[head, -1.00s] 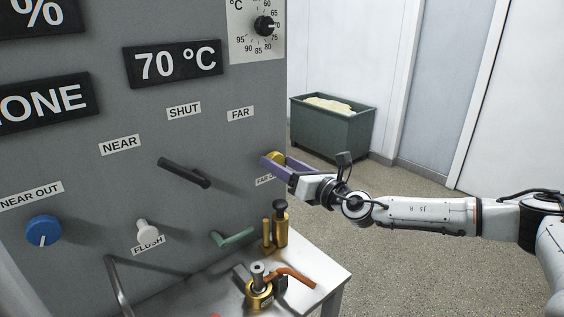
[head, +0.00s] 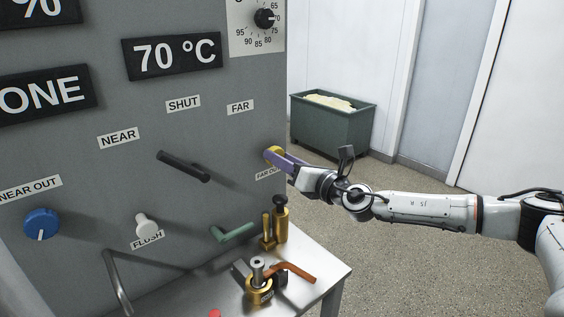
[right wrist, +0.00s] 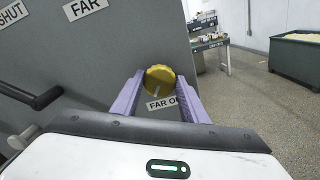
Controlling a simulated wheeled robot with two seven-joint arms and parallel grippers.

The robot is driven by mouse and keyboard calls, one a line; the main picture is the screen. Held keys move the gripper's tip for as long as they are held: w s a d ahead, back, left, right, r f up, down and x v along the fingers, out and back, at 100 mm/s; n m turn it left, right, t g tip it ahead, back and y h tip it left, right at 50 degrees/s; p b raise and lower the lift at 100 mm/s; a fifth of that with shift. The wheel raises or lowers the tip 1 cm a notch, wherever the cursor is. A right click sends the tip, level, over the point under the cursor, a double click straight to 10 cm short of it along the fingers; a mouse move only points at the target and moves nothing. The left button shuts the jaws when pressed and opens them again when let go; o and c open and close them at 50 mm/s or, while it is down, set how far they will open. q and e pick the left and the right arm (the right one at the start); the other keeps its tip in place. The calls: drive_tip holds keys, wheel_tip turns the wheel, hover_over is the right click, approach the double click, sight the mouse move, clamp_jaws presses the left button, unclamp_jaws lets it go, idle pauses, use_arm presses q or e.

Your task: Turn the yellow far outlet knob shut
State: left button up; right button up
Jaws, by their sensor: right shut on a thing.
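The yellow far outlet knob (head: 271,152) is on the right edge of the grey panel, above its partly hidden FAR OUT label (head: 269,173). My right gripper (head: 280,157) has its purple fingers on the knob and is shut on it. In the right wrist view, the yellow knob (right wrist: 160,78) sits between the two purple finger tips, with a pale pointer line running to its lower left. My left gripper is not in view.
A black lever (head: 184,166) sticks out of the panel left of the knob. A blue NEAR OUT knob (head: 41,223) and a white FLUSH knob (head: 147,225) are lower left. Brass fittings (head: 279,222) stand on the metal table below. A green bin (head: 331,124) stands behind.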

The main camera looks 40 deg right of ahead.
drive_tip(key=shift+f+m+p, duration=0.2)
drive_tip(key=shift+m+p, duration=0.15)
drive_tip(key=shift+m, duration=6.8)
drive_tip(key=shift+f+m+p, duration=0.15)
drive_tip(key=shift+m+p, duration=0.15)
drive_tip(key=shift+m, duration=6.85)
drive_tip(key=o, duration=1.1)
